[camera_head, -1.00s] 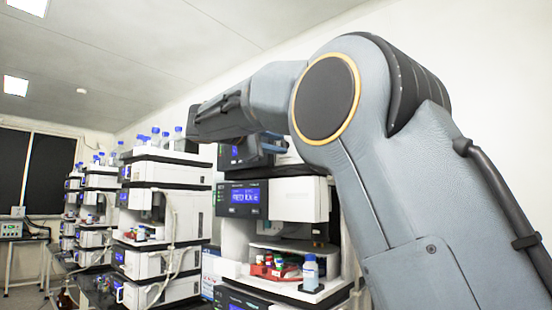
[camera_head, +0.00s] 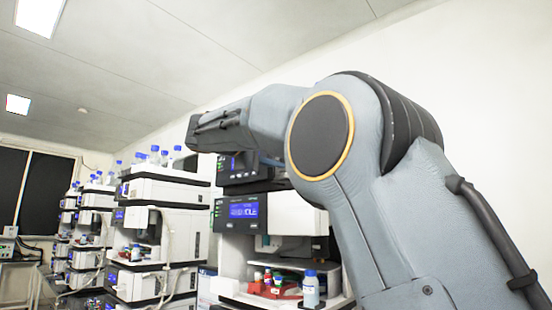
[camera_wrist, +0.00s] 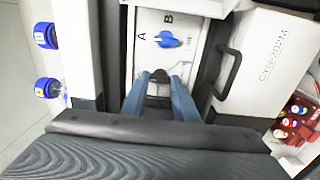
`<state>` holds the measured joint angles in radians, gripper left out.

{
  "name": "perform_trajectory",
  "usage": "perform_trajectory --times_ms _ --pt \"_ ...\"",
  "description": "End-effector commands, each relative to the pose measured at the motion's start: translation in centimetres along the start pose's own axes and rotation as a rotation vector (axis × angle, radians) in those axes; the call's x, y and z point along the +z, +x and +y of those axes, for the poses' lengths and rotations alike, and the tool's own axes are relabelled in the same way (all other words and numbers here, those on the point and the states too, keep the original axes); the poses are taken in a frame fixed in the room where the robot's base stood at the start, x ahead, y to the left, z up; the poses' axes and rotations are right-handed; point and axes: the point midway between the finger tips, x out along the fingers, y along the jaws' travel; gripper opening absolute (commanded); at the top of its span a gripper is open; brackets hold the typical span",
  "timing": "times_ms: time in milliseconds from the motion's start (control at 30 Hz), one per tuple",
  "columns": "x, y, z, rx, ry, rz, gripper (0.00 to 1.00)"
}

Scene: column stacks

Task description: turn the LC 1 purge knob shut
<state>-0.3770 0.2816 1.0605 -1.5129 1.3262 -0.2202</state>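In the wrist view, a white panel marked A and B carries a blue knob (camera_wrist: 168,40) with a small label beside it. I cannot tell from the frames whether this is the LC 1 purge knob. My gripper (camera_wrist: 160,76) has two blue fingers spread apart, below the blue knob in the picture and not touching it. A small dark part shows between the fingertips; I cannot tell what it is.
In the wrist view, a black handle (camera_wrist: 228,72) is right of the knob, by a white cover (camera_wrist: 268,62). Blue-capped bottles (camera_wrist: 46,36) stand at left. In the head view, a lit display (camera_head: 243,210) and a bottle (camera_head: 310,290) are below my arm. More stacks (camera_head: 165,195) stand left.

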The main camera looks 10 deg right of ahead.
Motion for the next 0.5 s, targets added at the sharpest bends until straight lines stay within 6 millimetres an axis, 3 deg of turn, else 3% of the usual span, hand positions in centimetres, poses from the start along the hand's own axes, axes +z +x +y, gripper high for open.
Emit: perform_trajectory --times_ms 33,100,500 --pt "0.01 0.0 -0.05 -0.001 0.001 -0.001 0.33" --pt "0.01 0.0 -0.04 -0.001 0.0 0.0 0.45" --pt "-0.08 -0.76 -0.05 0.0 0.0 0.002 0.45"
